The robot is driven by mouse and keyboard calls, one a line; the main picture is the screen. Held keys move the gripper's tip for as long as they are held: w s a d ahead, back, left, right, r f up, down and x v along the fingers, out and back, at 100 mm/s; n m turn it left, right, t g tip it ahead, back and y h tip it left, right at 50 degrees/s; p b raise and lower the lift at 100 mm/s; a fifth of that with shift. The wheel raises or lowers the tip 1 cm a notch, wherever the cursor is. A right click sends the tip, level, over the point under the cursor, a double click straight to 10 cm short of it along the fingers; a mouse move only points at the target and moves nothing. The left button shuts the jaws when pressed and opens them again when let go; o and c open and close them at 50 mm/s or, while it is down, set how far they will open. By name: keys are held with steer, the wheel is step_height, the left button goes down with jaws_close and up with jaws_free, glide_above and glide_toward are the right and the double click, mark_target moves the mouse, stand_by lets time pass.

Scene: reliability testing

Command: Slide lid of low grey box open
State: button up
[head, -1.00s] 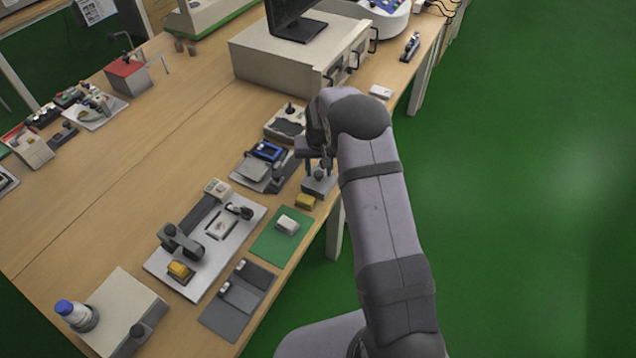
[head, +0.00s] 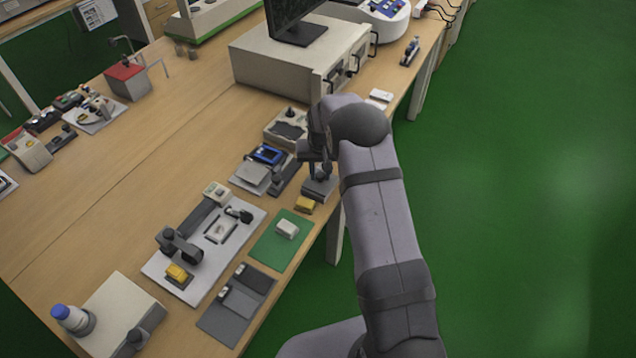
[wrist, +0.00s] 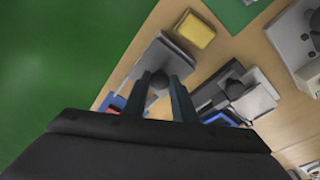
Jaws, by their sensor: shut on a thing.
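The low grey box (head: 318,188) sits near the table's right edge, under my gripper (head: 318,168). In the wrist view, the box (wrist: 172,58) shows a flat grey lid with a dark round knob (wrist: 158,82). The two fingers of my gripper (wrist: 159,80) stand on either side of this knob and are shut on it. The gripper and wrist hide part of the box in both views, so I cannot tell whether the lid has shifted.
A yellow block (head: 305,204) lies close in front of the box, with a green mat (head: 270,250) beyond it. A device with a blue part (head: 267,154) stands close to the left. A joystick unit (head: 285,130) stands behind. Open floor lies right of the table.

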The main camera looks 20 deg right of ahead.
steer(key=shift+w+d+b, duration=0.9)
steer(key=shift+w+d, duration=1.5)
steer(key=o, duration=0.6)
steer(key=shift+c, duration=0.2)
steer(key=shift+r, duration=0.1)
step_height(320, 180, up, 5)
steer(key=p, duration=0.3)
